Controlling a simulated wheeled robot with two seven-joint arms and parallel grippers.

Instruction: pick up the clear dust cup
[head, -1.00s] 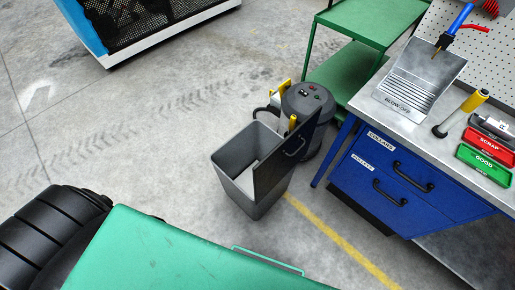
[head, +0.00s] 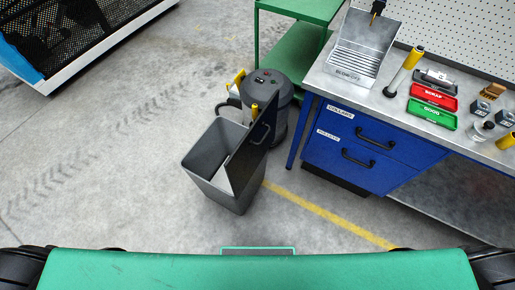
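A small clear, cup-like thing (head: 480,132) stands on the workbench at the right, in front of small grey blocks. It looks like the clear dust cup, but it is too small in view to be sure. Neither of my grippers shows in the head view.
The metal workbench (head: 390,108) carries a blow-off box (head: 362,50), a red scrap tray (head: 433,96), a green good tray (head: 431,114) and a yellow-handled tool (head: 404,70). Blue drawers (head: 345,150) sit below. A grey bin (head: 213,165) and a vacuum (head: 268,92) stand left on open floor.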

